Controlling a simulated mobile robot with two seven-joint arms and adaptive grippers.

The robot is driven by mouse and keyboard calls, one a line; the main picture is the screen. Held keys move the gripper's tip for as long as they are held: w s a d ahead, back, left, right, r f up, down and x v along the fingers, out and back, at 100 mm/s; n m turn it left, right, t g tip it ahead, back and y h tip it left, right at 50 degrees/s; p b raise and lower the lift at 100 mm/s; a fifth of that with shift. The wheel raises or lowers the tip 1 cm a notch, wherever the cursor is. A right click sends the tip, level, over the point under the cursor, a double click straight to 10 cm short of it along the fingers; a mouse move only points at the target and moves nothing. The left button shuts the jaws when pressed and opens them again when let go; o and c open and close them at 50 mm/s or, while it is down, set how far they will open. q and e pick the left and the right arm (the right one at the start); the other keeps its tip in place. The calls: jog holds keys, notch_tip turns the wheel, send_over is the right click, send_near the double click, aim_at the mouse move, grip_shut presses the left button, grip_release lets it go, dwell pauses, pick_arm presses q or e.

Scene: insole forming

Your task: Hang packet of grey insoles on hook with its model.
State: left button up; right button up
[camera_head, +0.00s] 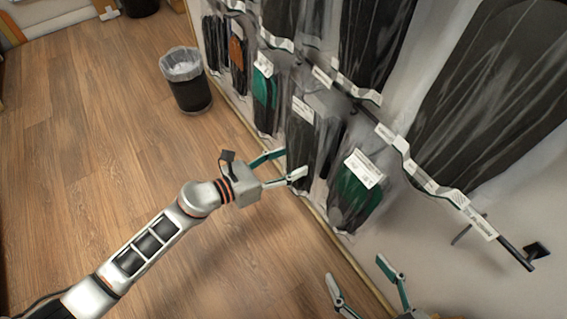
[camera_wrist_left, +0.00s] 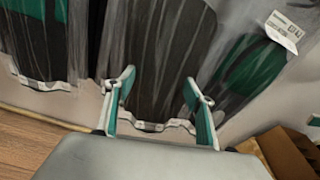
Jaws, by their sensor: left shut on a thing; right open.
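A clear packet of dark grey insoles (camera_head: 300,140) with a white label hangs low by the wall in the head view. My left gripper (camera_head: 276,170) is at its lower part, with fingers on either side. In the left wrist view the grey packet (camera_wrist_left: 165,60) fills the space between the fingers of my left gripper (camera_wrist_left: 160,88), which is shut on it. Hooks on the wall carry packets; a long dark hook rod (camera_head: 515,253) sticks out at the right. Which hook bears the grey packet is hidden. My right gripper (camera_head: 358,272) is open and empty at the bottom.
A green and dark packet (camera_head: 358,195) hangs just right of the grey one. More packets (camera_head: 265,88) hang to the left and above. A bin (camera_head: 190,92) stands on the open wooden floor. A cardboard box (camera_wrist_left: 285,150) is at lower right in the wrist view.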

pick_arm(q)
jog(key=shift+w+d, duration=0.35)
jog(key=shift+d, duration=0.2)
jog(key=shift+w+d+f, duration=0.1)
jog(key=shift+d+f, duration=0.1)
jog(key=shift+f, duration=0.1)
jog(key=shift+w+d+f+b, duration=0.15)
jog(key=shift+b, duration=0.15)
jog(key=shift+w+d, duration=0.1)
pick_arm(e)
jog(key=shift+w+a+r+t, duration=0.3)
jog(key=shift+w+r, duration=0.1)
jog(key=shift+r, duration=0.2)
jog(key=shift+s+f, duration=0.1)
pick_arm(q)
jog(key=shift+f, duration=0.15)
pick_arm(e)
jog(key=shift+s+d+f, duration=0.1)
jog(key=shift+s+f, duration=0.3)
jog(key=shift+f, duration=0.15)
